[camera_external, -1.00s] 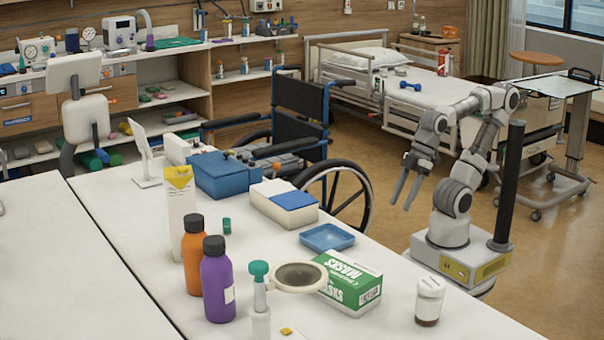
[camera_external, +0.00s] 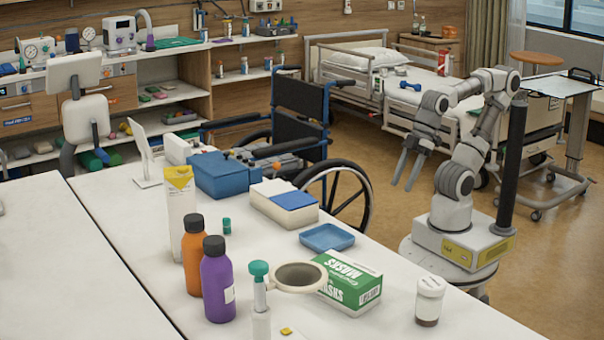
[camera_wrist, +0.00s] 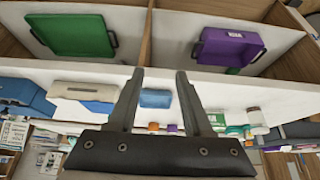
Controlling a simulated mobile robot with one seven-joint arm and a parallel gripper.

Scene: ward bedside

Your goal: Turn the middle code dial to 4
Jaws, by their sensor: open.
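I cannot make out a code dial or its numbers in either view. A blue box (camera_external: 222,176) stands at the far side of the white table, with small knob-like bits near its top that are too small to read. It also shows in the wrist view at the left edge (camera_wrist: 25,93). My gripper (camera_external: 405,176) is open and empty, pointing down beyond the table's right edge, well to the right of the blue box. In the wrist view the two fingers (camera_wrist: 160,75) stand apart with nothing between them.
The table (camera_external: 110,240) also bears a white box with blue lid (camera_external: 285,202), a blue tray (camera_external: 327,237), a mask box (camera_external: 348,283) and bottles (camera_external: 218,280). A wheelchair (camera_external: 300,110) stands behind it. The wrist view shows green (camera_wrist: 70,35) and purple (camera_wrist: 230,46) bins.

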